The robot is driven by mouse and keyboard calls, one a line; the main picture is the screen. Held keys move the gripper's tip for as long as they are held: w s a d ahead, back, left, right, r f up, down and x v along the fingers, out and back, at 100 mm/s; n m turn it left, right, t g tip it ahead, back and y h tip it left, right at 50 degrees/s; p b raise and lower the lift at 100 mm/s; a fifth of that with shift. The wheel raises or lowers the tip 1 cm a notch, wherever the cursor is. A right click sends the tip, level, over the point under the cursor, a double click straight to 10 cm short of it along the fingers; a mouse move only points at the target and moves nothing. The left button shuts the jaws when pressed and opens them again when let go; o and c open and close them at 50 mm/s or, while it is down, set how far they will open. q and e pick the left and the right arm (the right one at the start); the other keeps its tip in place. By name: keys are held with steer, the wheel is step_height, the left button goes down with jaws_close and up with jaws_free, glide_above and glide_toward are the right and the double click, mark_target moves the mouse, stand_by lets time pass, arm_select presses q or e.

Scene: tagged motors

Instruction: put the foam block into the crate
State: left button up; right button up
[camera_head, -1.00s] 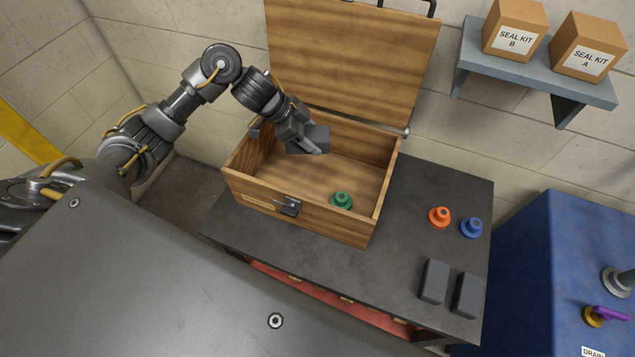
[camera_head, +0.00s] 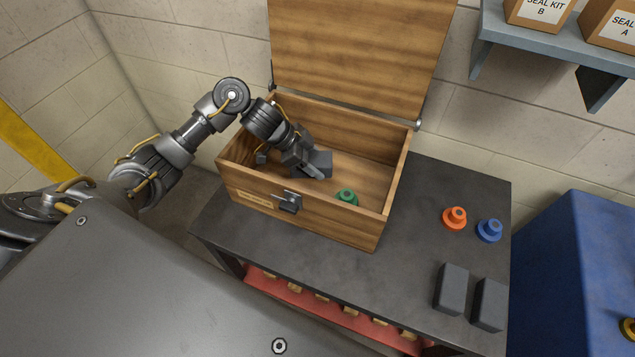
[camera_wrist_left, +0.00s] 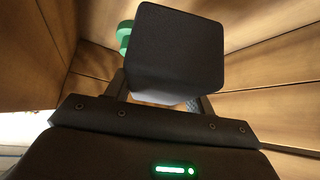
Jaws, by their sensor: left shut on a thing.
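The wooden crate (camera_head: 312,219) stands on the dark bench with its lid tilted up and open. My left gripper (camera_head: 316,170) is inside the crate, below the rim, shut on a dark grey foam block (camera_head: 321,161). The block fills the middle of the left wrist view (camera_wrist_left: 178,52), between the fingers. I cannot tell whether it touches the crate floor. A green knob-like part (camera_head: 347,196) lies in the crate near the front wall, right of the gripper; it also shows behind the block in the left wrist view (camera_wrist_left: 124,36). My right gripper is not in view.
Two more dark grey blocks (camera_head: 452,288) (camera_head: 488,304) lie on the bench (camera_head: 408,243) at the front right. An orange part (camera_head: 455,217) and a blue part (camera_head: 489,230) stand behind them. A shelf with two seal kit boxes (camera_head: 537,12) hangs at upper right.

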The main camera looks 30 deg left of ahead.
arm_select(q)
step_height(320, 180, down, 5)
steer(key=shift+r, duration=0.2)
steer(key=shift+f, duration=1.85)
steer(key=shift+f, duration=0.1)
steer(key=o, duration=1)
